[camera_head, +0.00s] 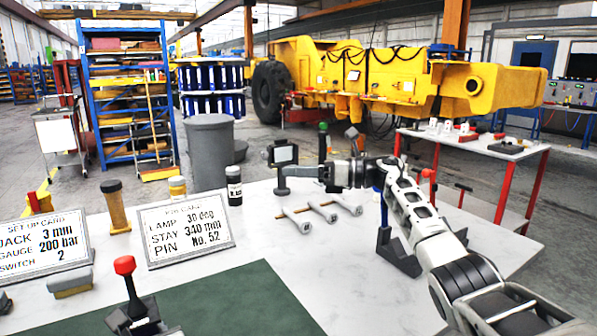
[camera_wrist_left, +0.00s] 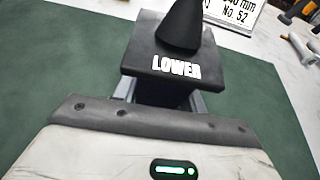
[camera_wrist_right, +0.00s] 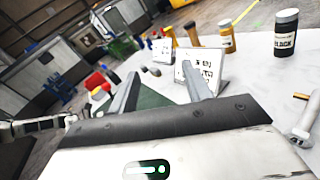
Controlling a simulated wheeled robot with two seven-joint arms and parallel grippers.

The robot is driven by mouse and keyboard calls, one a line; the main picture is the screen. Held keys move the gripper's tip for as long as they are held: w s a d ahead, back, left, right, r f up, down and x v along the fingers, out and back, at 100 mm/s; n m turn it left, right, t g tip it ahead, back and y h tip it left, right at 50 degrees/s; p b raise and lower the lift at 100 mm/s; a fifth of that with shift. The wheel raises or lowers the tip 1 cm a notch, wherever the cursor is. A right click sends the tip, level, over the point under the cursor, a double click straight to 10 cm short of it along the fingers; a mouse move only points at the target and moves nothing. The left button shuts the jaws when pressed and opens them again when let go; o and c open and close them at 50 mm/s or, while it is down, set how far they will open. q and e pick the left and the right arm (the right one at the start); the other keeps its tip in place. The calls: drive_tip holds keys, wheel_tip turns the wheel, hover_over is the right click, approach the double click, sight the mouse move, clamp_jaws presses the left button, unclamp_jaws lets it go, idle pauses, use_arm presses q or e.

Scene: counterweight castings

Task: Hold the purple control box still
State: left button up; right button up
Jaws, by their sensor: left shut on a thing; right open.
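The control box (camera_head: 137,322) stands at the front edge of the green mat (camera_head: 235,305), with a red-knobbed lever upright on it. It looks dark grey to black, not purple. In the left wrist view the box (camera_wrist_left: 160,62) shows the word LOWER and a black cone-shaped boot. My left gripper (camera_wrist_left: 163,98) is shut on the box, one finger at each side.
Two printed cards (camera_head: 186,229) (camera_head: 42,246) stand left of centre. White tabletop (camera_head: 370,285) is clear at the front right.

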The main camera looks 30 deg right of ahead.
sight(130, 285)
clamp_jaws()
drive_tip(key=s+a+f+n+g, duration=0.1)
drive_tip(key=a+f+n, duration=0.1)
drive_tip(key=a+n, duration=0.5)
drive_tip(key=s+a+f+n+g+y, duration=0.1)
drive_tip(key=s+a+f+n+g, duration=0.1)
drive_tip(key=a+n, duration=0.5)
drive_tip(key=s+a+f+n+g, duration=0.2)
drive_tip(key=a+n, duration=0.6)
drive_tip(key=a, duration=0.9)
drive_tip(key=shift+s+f, duration=0.15)
drive_tip(key=shift+f, duration=0.3)
